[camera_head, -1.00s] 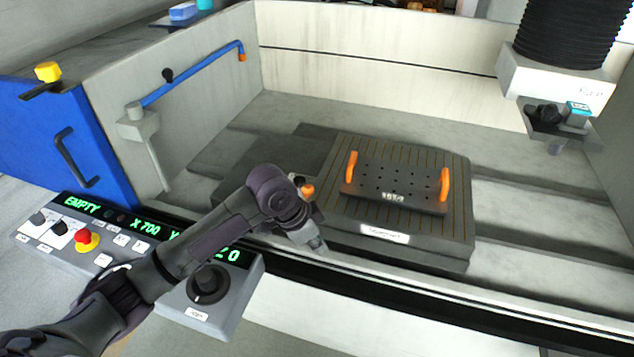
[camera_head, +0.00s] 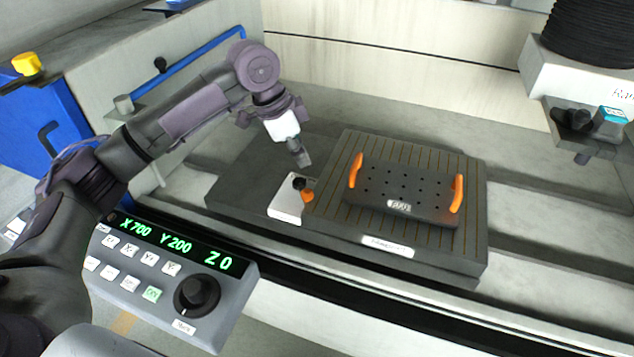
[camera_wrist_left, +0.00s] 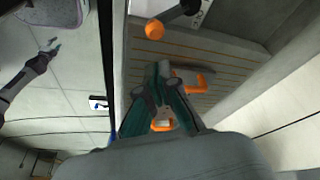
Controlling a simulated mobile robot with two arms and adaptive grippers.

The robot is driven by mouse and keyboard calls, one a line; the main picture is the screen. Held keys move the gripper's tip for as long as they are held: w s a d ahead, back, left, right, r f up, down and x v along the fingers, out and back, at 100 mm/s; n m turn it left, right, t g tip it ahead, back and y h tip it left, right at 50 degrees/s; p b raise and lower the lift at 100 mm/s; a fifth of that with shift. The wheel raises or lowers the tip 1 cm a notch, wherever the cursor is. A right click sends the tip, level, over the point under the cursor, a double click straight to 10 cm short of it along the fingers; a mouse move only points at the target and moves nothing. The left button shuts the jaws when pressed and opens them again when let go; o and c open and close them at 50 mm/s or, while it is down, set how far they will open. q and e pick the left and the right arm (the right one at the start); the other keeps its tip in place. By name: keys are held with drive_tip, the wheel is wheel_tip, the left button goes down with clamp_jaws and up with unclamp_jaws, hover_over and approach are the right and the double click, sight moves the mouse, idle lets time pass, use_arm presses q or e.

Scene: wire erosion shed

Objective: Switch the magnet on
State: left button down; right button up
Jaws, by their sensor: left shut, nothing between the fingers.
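The magnet (camera_head: 335,216) is a dark slab with thin orange stripes on the machine bed. At its left end a pale plate (camera_head: 284,209) carries a short black lever with an orange knob (camera_head: 307,196). In the left wrist view the knob (camera_wrist_left: 154,29) and black lever arm (camera_wrist_left: 178,10) show beyond my fingertips. My left gripper (camera_head: 303,159) is shut and empty, above and behind the lever, apart from it. In the left wrist view a dark arm, apparently my right one, ends in a small gripper (camera_wrist_left: 51,46) whose fingers are too small to judge.
A dark perforated plate (camera_head: 410,207) with two orange handles lies on the magnet. The control panel (camera_head: 215,298) with a black dial is at the front, partly behind my left arm. A machine head (camera_head: 575,80) hangs at the upper right. The bed right of the magnet is clear.

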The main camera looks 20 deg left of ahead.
sight(322, 196)
use_arm(q)
drive_tip(key=p+x, duration=0.1)
drive_tip(key=x, duration=0.9)
drive_tip(key=shift+w+f, duration=0.1)
use_arm(e)
drive_tip(key=shift+w+r, duration=0.55)
drive_tip(key=shift+w, duration=0.05)
